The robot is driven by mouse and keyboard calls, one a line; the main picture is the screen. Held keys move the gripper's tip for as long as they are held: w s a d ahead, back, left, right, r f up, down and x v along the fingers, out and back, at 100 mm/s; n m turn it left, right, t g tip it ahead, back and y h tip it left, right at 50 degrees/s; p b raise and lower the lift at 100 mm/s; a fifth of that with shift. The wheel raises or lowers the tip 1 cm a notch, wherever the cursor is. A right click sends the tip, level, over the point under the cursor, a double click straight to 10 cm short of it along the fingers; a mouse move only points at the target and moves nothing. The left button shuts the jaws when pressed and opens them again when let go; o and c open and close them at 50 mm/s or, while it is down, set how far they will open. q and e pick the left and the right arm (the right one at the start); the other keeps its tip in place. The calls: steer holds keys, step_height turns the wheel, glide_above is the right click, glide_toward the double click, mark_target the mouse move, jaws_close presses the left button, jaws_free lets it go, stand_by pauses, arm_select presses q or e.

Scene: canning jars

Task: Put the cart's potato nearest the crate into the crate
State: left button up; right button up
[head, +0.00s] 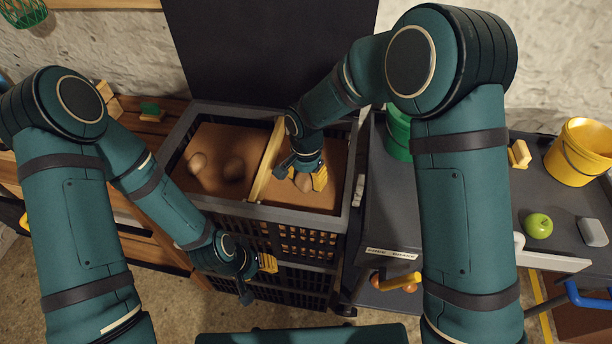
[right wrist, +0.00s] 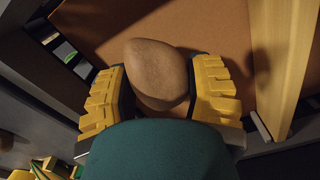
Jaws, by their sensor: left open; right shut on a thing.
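My right gripper (head: 305,178) is shut on a brown potato (head: 303,183) in the right compartment of the black slatted crate (head: 290,216). The right wrist view shows the potato (right wrist: 158,70) between the two yellow-padded fingers of that gripper (right wrist: 158,88), over the brown crate floor. I cannot tell whether the potato touches the floor. My left gripper (head: 257,277) is open and empty in front of the crate, below its rim. The grey cart (head: 376,215) stands right of the crate; my right arm hides much of its top.
A pale wooden divider (head: 266,163) splits the crate. A green bucket (head: 398,135), yellow bucket (head: 582,150), green apple (head: 538,225) and grey block (head: 592,232) stand to the right. A dark panel rises behind the crate.

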steer(key=shift+f+b, duration=0.55)
steer(key=shift+f, duration=0.35)
stand_by(0.3)
steer(key=o, duration=0.8)
